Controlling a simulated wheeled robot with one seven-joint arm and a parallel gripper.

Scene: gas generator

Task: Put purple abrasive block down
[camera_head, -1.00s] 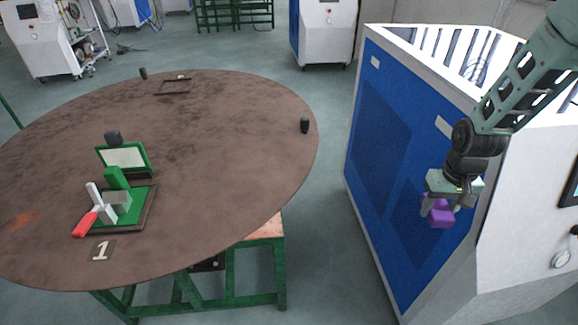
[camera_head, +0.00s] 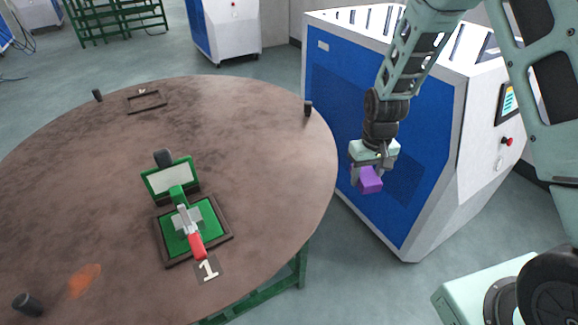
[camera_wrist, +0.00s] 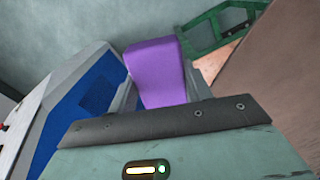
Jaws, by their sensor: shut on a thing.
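The purple abrasive block (camera_head: 370,180) is held in my gripper (camera_head: 364,170), in the air to the right of the round table and in front of the blue side of the machine. In the wrist view the block (camera_wrist: 156,72) sticks out beyond my gripper, between its fingers, with floor behind it. The fingers are partly hidden by the block and the gripper body.
The round brown table (camera_head: 270,150) carries a green fixture (camera_head: 190,225) with a red-handled tool, a "1" plate (camera_head: 208,269), an empty dark frame (camera_head: 147,102) and small black cylinders. The blue and white machine (camera_head: 420,170) stands close behind my arm. The table's right half is largely bare.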

